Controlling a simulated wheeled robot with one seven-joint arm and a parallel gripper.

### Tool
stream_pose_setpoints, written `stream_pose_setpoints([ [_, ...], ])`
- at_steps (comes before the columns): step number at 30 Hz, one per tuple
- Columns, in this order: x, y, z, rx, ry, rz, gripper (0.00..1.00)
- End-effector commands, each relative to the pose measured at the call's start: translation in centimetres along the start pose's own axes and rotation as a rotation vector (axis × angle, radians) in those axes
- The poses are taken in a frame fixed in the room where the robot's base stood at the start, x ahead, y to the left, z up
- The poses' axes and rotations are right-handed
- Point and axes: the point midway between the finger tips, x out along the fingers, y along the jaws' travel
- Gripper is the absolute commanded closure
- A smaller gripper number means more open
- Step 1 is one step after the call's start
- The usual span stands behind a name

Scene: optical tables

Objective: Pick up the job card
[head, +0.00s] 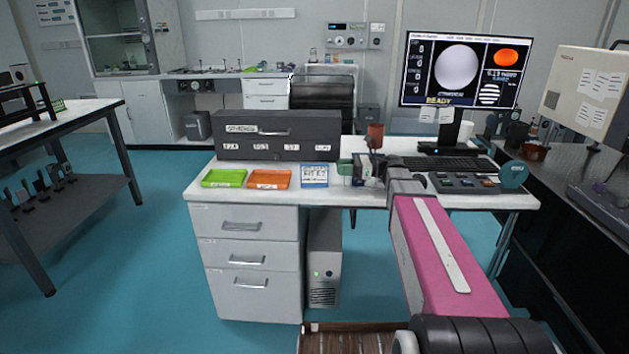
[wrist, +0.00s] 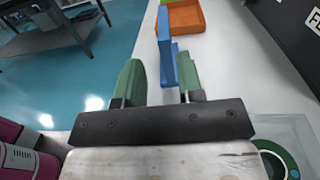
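The job card (head: 314,176) is a small white and blue card with print on it. It stands at the front of the white desk, right of the orange tray. In the wrist view its blue edge (wrist: 166,50) shows nearly edge-on, ahead of my gripper and close to the right finger. My gripper (wrist: 158,80) has two green fingers spread apart with a gap between them. In the head view my gripper (head: 346,168) is just right of the card. I cannot tell whether the card's near edge is between the fingertips or just beyond them.
A green tray (head: 224,178) and an orange tray (head: 269,179) lie left of the card. A dark drawer box (head: 277,147) stands behind. A keyboard (head: 446,163), a control panel (head: 463,183) and a monitor (head: 459,72) are to the right.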

Motion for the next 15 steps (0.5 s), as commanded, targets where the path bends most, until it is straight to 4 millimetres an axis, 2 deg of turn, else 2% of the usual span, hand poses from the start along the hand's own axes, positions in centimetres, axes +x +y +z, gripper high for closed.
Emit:
stream_pose_setpoints([
  [12, 4.7, -0.5, 0.3, 0.0, 0.0, 0.001, 0.66],
  [15, 5.0, -0.6, 0.3, 0.0, 0.0, 0.0, 0.66],
])
